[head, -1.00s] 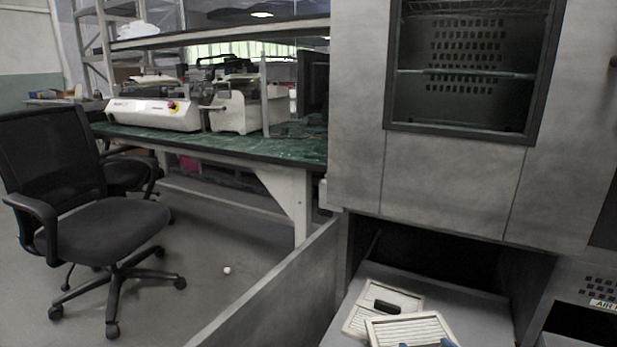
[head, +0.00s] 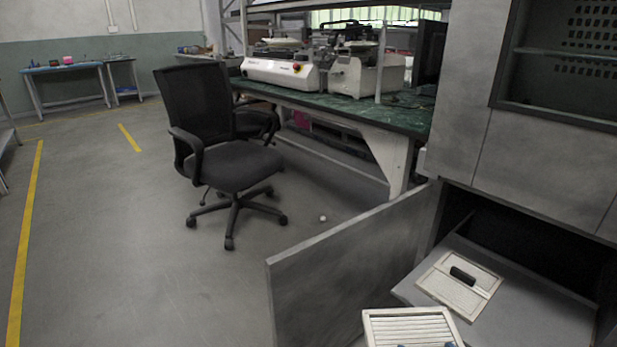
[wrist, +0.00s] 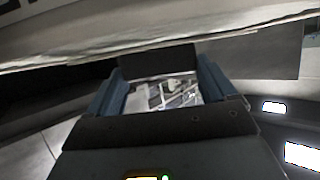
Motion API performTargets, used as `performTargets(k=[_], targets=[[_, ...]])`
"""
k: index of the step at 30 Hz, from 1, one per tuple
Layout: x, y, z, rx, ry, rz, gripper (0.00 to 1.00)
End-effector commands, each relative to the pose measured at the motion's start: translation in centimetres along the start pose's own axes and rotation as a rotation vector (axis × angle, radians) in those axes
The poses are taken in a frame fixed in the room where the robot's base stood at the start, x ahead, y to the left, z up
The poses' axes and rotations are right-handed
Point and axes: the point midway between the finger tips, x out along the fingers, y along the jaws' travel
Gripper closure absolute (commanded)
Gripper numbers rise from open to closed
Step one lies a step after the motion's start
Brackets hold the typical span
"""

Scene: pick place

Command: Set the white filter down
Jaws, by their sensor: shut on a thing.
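A white slatted filter (head: 412,325) shows at the bottom edge of the head view, cut off below. My gripper (wrist: 160,65) is shut on it; the blue fingers sit on either side of a dark block, seemingly its handle, in the wrist view. The pale filter (wrist: 150,28) spans the top of the wrist view. A second white filter (head: 436,283) with a black handle lies flat on a grey panel (head: 540,315) in front of the cabinet's dark lower opening. The held filter is to the left and nearer than it.
A grey door panel (head: 350,265) stands open left of the lower opening. The grey cabinet (head: 545,150) rises above. A black office chair (head: 225,165) and a green-topped bench (head: 370,112) with machines stand behind. Floor at left (head: 130,250) is clear.

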Motion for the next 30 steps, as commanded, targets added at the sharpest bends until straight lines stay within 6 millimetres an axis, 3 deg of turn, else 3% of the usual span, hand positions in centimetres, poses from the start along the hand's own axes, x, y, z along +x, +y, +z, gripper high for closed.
performTargets(k=[1, 21, 30], targets=[[-0.5, 0.0, -1.0, 0.0, 0.0, -0.001, 0.49], [-4.7, -0.1, -7.8, 0.0, -0.001, -0.002, 0.49], [-6.2, 0.1, -9.6, 0.0, -0.001, 0.002, 0.49]])
